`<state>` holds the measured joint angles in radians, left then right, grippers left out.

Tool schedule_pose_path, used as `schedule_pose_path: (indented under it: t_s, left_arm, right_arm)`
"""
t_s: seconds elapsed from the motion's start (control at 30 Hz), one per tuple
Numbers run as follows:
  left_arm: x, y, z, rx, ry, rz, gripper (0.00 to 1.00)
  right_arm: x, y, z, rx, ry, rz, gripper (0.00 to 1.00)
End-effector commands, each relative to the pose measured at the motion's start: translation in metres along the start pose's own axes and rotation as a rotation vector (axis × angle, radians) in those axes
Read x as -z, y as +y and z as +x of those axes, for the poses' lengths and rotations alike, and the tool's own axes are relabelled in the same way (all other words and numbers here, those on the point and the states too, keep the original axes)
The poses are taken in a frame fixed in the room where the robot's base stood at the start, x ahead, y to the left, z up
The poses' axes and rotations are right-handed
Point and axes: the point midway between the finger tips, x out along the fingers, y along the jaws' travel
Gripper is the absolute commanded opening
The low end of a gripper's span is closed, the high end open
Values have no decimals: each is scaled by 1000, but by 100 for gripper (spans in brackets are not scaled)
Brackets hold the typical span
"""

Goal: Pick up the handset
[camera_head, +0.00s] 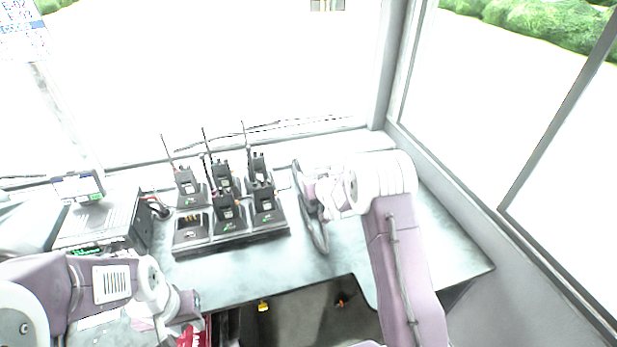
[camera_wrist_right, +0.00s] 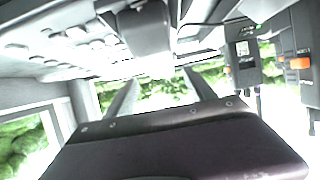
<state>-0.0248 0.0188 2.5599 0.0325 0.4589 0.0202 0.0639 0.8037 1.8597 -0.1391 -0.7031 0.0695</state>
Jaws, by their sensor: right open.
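Several black handheld radios with antennas, such as this handset (camera_head: 229,212), stand upright in a black charging dock (camera_head: 232,243) on the desk. The dock's front left slot looks empty. I cannot tell which radio is the handset meant. My right gripper (camera_head: 312,205) is just right of the dock, apart from the radios. In the right wrist view, its two fingers stand apart with nothing between them (camera_wrist_right: 161,80). My left gripper (camera_head: 185,312) is low at the left, by the desk's front edge, away from the radios; its jaws are unclear.
A box-shaped device (camera_head: 110,220) and a small screen (camera_head: 78,187) stand left of the dock. The desk (camera_head: 440,240) is clear at the right. Windows and a pillar (camera_head: 388,75) bound it. The right wrist view shows dark devices with orange parts (camera_wrist_right: 300,62).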

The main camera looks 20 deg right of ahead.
Motion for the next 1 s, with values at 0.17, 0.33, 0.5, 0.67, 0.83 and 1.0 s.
schedule_pose_path:
  t_s: [0.17, 0.33, 0.5, 0.67, 0.83, 1.0]
  left_arm:
    - [0, 0, -2, 0, 0, 0, 36]
    - [0, 0, -2, 0, 0, 0, 36]
    - [0, 0, -2, 0, 0, 0, 36]
    - [0, 0, -2, 0, 0, 0, 36]
    - [0, 0, -2, 0, 0, 0, 36]
    - [0, 0, -2, 0, 0, 0, 36]
  right_arm:
    - [-2, -4, 32, 2, 0, -1, 64]
    - [-2, -4, 43, 1, -1, -1, 64]
    - [-2, -4, 43, 1, 0, -1, 64]
    - [-2, -4, 42, 1, 0, -1, 19]
    - [-1, -4, 42, 1, 1, -1, 0]
    - [0, -4, 42, 1, 0, -1, 0]
